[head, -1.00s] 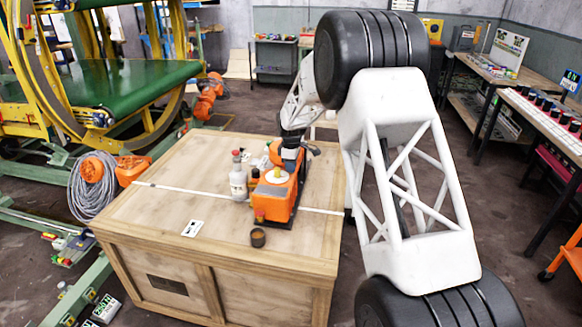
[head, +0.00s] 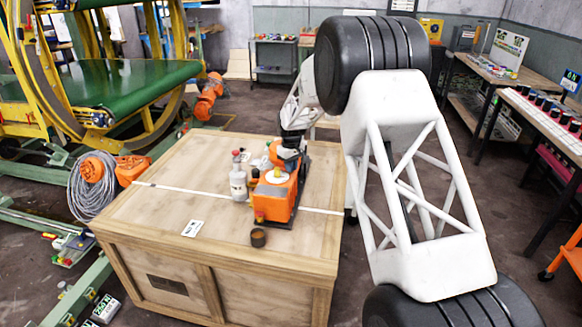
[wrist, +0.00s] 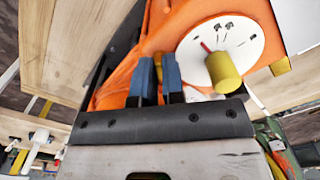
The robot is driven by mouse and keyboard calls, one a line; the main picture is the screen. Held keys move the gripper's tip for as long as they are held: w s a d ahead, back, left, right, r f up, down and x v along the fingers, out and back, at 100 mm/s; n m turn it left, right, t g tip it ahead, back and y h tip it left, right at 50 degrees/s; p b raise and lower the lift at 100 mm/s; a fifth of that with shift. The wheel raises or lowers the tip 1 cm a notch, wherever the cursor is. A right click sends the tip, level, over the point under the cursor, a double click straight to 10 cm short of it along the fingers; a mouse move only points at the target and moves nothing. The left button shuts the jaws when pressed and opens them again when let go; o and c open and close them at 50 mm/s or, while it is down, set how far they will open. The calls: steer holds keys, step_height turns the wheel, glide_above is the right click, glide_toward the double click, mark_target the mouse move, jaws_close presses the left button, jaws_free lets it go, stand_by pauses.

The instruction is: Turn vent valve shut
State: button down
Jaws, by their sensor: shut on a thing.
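An orange machine (head: 281,202) stands on the wooden crate (head: 165,215). In the wrist view its orange body (wrist: 118,87) carries a white dial plate (wrist: 245,45) with a thick yellow knob (wrist: 222,72) and a red pointer. My gripper (wrist: 159,72) has its two blue fingers shut on a small brass-yellow part at the machine, left of the dial. This part looks like the vent valve (wrist: 158,62); most of it is hidden between the fingers. In the head view my gripper reaches down at the back of the machine, and its fingertips are hidden there.
A grey-white bottle (head: 238,183) with a red cap stands close left of the machine. A small dark cup (head: 258,238) stands in front of it. A white card (head: 193,229) lies on the crate. The crate's left part is clear.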

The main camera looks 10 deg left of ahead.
steer(key=m, duration=0.5)
steer(key=shift+m, duration=0.4)
steer(key=m, duration=0.4)
steer(key=shift+m, duration=0.4)
steer(key=c, duration=1.5)
jaws_free()
steer(key=shift+r, duration=0.1)
steer(key=shift+r, duration=3.85)
